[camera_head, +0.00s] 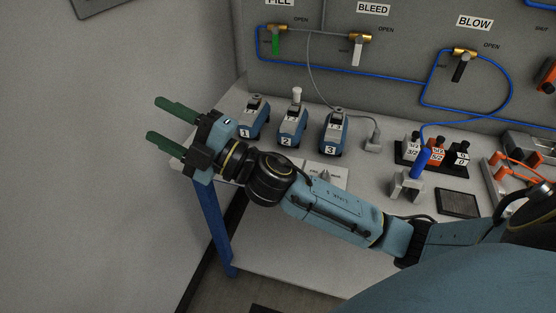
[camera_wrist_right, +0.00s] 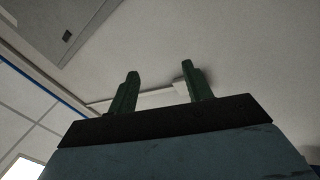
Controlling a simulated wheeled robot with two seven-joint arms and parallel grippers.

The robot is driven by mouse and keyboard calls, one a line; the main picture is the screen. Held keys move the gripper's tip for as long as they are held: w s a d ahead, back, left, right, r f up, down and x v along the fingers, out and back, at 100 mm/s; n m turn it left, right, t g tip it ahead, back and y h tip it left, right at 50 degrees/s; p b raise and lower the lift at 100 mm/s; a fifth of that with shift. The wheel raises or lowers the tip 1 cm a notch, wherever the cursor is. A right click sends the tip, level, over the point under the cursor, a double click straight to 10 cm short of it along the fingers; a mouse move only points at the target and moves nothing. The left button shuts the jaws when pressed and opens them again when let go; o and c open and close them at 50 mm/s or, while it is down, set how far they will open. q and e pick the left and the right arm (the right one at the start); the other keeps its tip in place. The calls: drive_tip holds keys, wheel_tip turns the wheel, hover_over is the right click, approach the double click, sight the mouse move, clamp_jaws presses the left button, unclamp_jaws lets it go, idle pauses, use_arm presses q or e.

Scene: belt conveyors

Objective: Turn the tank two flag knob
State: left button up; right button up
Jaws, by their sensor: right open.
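My right gripper (camera_head: 157,119) is open and empty, at the left end of the table beside the wall. Its two green fingers point left, away from the table. It also shows open in the right wrist view (camera_wrist_right: 160,70), against the wall and ceiling. A white plate (camera_head: 338,173) with a small grey knob on it lies on the table, just behind my right forearm, which hides part of it. Its lettering is too small to read, so I cannot tell whether this is the tank two flag knob. My left gripper is not in view.
Blue units numbered 1 (camera_head: 252,119), 2 (camera_head: 291,127) and 3 (camera_head: 334,132) stand behind my arm. The back panel has FILL (camera_head: 276,41), BLEED (camera_head: 357,49) and BLOW (camera_head: 459,66) valves. A blue-handled fixture (camera_head: 407,186) and tagged blocks (camera_head: 436,150) stand further right.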

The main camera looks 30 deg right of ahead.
drive_tip(key=s+a+f+n+g+y, duration=0.25)
drive_tip(key=a+n+g+y, duration=0.2)
drive_tip(key=n+g, duration=1)
drive_tip(key=d+f+n+g+h, duration=0.2)
drive_tip(key=d+f+n+h, duration=0.15)
drive_tip(key=n+h, duration=0.2)
drive_tip(key=w+d+f+m+g+h, duration=0.15)
drive_tip(key=d+h, duration=0.45)
drive_tip(key=d, duration=0.6)
drive_tip(key=w+d+h, duration=0.2)
drive_tip(key=d+h, duration=0.5)
drive_tip(key=d, duration=0.5)
drive_tip(key=f, duration=1.2)
drive_tip(key=shift+a+f+b, duration=0.35)
drive_tip(key=shift+a+f, duration=0.05)
drive_tip(key=shift+f, duration=0.3)
drive_tip(key=shift+c, duration=0.3)
